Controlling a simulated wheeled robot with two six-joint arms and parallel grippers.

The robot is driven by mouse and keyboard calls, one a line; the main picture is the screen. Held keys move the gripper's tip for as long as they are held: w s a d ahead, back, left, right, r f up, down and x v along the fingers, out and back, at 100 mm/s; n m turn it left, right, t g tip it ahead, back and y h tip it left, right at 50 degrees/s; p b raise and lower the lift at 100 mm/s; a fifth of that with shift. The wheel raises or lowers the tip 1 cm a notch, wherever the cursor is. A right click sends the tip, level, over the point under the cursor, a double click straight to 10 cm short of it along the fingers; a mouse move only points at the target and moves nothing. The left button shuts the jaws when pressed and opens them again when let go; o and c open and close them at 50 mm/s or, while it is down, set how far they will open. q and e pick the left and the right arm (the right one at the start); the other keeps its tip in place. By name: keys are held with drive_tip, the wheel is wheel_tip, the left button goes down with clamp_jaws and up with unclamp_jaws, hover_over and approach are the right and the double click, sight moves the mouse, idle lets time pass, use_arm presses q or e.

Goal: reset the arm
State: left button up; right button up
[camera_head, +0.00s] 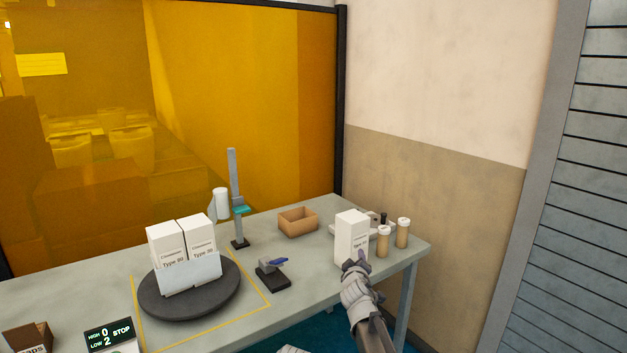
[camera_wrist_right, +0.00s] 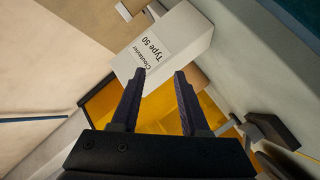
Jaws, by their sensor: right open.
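My right gripper (camera_head: 354,266) is near the right end of the table, just in front of a white box (camera_head: 351,236) that stands upright there. In the right wrist view the two dark fingers of the right gripper (camera_wrist_right: 158,80) are apart with nothing between them. The white box (camera_wrist_right: 170,42), labelled "Type 50", shows beyond the fingertips in that view. Whether a fingertip touches the box I cannot tell.
The table (camera_head: 310,285) also holds a dark turntable (camera_head: 190,303) with two white boxes, a brown open box (camera_head: 298,222), a stand (camera_head: 235,200), a small black device (camera_head: 272,275) and two tan bottles (camera_head: 403,232).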

drive_tip(key=s+d+f+m+g, duration=0.35)
drive_tip(key=s+f+g, duration=0.35)
drive_tip(key=s, duration=0.6)
drive_tip(key=s+d+f+m+g, duration=0.35)
drive_tip(key=s+f, duration=0.55)
drive_tip(key=s, duration=0.4)
drive_tip(key=s+a+f+m+g+y, duration=0.15)
drive_tip(key=s+g, duration=0.25)
drive_tip(key=s, duration=0.4)
drive_tip(key=s+a+n+g+h, duration=0.1)
drive_tip(key=s+a+n, duration=0.45)
drive_tip(key=a, duration=0.75)
wheel_tip(320, 180, up, 13)
drive_tip(key=m+p, duration=0.1)
drive_tip(key=p, duration=1.1)
drive_tip(key=shift+s+d+f+m, duration=0.2)
drive_tip(key=shift+s+d+m, duration=0.1)
drive_tip(key=shift+s+d, duration=0.1)
